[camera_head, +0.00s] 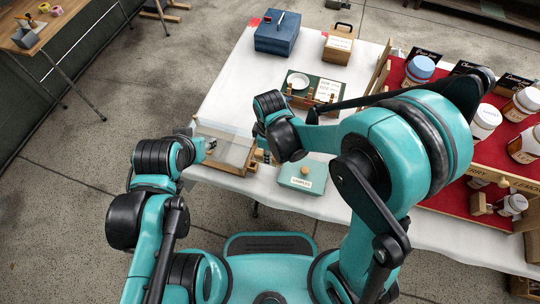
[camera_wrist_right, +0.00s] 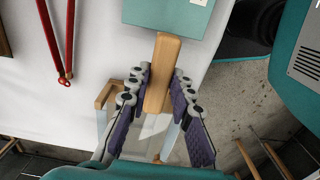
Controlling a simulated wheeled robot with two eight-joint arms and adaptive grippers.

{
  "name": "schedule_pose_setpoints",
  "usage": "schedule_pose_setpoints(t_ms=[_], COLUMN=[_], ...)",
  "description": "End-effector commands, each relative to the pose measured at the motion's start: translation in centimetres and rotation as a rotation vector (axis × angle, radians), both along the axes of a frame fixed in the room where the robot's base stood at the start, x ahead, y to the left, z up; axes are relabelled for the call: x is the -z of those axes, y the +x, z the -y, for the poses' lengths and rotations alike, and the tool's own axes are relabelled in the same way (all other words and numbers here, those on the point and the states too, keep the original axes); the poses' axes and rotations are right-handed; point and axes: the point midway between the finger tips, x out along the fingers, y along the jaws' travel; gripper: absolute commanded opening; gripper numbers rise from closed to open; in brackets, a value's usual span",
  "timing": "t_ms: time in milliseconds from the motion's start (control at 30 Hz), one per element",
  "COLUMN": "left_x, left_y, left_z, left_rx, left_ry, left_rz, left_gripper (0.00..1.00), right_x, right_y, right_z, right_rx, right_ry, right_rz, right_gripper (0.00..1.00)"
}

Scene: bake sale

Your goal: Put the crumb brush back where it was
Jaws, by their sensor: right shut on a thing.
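My right gripper (camera_wrist_right: 160,75) is shut on a wooden bar, which looks like the crumb brush's handle (camera_wrist_right: 166,52), in the right wrist view. The bar runs between the two fingers, and its top end is close to the teal box. No bristles can be made out. In the head view my right gripper (camera_head: 265,157) shows small and dark between the clear-sided case and the teal box; my arm hides much there. My left gripper (camera_head: 209,145) is by the case's left side, mostly hidden by its own wrist, so its jaws cannot be read.
The clear-sided wooden case (camera_head: 228,150) and the teal samples box (camera_head: 303,178) stand near the white table's front edge. Jars stand on red displays at right. Red tongs (camera_wrist_right: 62,45) lie on the cloth.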

Motion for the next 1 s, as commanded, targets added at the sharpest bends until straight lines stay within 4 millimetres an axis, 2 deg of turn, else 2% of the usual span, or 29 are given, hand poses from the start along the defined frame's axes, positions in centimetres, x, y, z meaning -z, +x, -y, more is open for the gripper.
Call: schedule_pose_setpoints(t_ms=[33, 267, 767, 800, 833, 867, 1000], left_x=[0.4, 0.2, 1.3, 1.3, 1.3, 1.3, 1.3], left_y=[0.0, 0.0, 0.0, 0.0, 0.0, 0.0, 0.0], left_z=[0.0, 0.0, 0.0, 0.0, 0.0, 0.0, 0.0], left_rx=[0.000, 0.000, 0.000, 0.000, 0.000, 0.000, 0.000], left_ry=[0.000, 0.000, 0.000, 0.000, 0.000, 0.000, 0.000], left_rz=[0.000, 0.000, 0.000, 0.000, 0.000, 0.000, 0.000], left_gripper=[0.40, 0.40, 0.40, 0.40, 0.40, 0.40, 0.40], right_x=[0.6, 0.4, 1.6, 1.5, 1.5, 1.5, 1.5], right_y=[0.0, 0.0, 0.0, 0.0, 0.0, 0.0, 0.0], right_z=[0.0, 0.0, 0.0, 0.0, 0.0, 0.0, 0.0], right_rx=[0.000, 0.000, 0.000, 0.000, 0.000, 0.000, 0.000], right_ry=[0.000, 0.000, 0.000, 0.000, 0.000, 0.000, 0.000], right_rz=[0.000, 0.000, 0.000, 0.000, 0.000, 0.000, 0.000], right_gripper=[0.00, 0.00, 0.00, 0.29, 0.37, 0.42, 0.42])
